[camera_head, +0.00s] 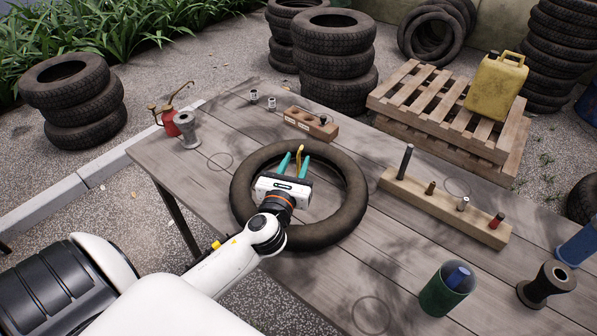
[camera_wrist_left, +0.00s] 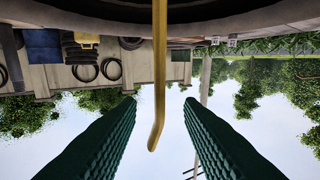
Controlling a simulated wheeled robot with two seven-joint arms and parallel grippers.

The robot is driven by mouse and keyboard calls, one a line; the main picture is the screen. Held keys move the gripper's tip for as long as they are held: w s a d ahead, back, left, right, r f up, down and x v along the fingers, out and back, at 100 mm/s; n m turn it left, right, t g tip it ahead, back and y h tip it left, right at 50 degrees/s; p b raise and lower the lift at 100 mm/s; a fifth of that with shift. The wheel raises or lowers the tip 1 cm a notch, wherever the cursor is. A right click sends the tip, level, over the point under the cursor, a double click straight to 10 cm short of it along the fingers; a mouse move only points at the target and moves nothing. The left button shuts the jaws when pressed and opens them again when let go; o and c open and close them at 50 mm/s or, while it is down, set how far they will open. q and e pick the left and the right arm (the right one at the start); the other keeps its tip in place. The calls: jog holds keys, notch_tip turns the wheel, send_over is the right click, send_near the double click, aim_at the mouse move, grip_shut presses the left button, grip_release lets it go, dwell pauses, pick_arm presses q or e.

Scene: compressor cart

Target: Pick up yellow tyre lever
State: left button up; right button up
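The yellow tyre lever (camera_head: 300,153) shows as a short, thin upright piece between the fingers of my left gripper (camera_head: 296,160) in the head view. In the left wrist view the lever (camera_wrist_left: 160,70) runs down from the top edge and bends slightly at its end. It lies between the two green fingers, with a clear gap on each side. My left gripper is open and does not touch it. It is over the black tyre (camera_head: 353,200) lying on the table. The lever's lower part is hidden by the gripper. My right gripper is not in view.
A wooden rack of pegs (camera_head: 430,202) stands right of the tyre, a wooden block (camera_head: 322,131) behind it. A green cup (camera_head: 442,296) and dark spool (camera_head: 547,286) stand front right. A red oil can (camera_head: 170,124) and grey spool (camera_head: 188,132) stand left. Bare planks (camera_head: 225,135) lie between.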

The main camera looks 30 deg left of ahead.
pick_arm(q)
jog(key=x, duration=0.2)
jog(key=shift+w+a+f, duration=0.1)
jog(key=shift+w, duration=0.3)
jog(key=shift+s, duration=0.1)
jog(key=shift+c, duration=1.1)
grip_shut()
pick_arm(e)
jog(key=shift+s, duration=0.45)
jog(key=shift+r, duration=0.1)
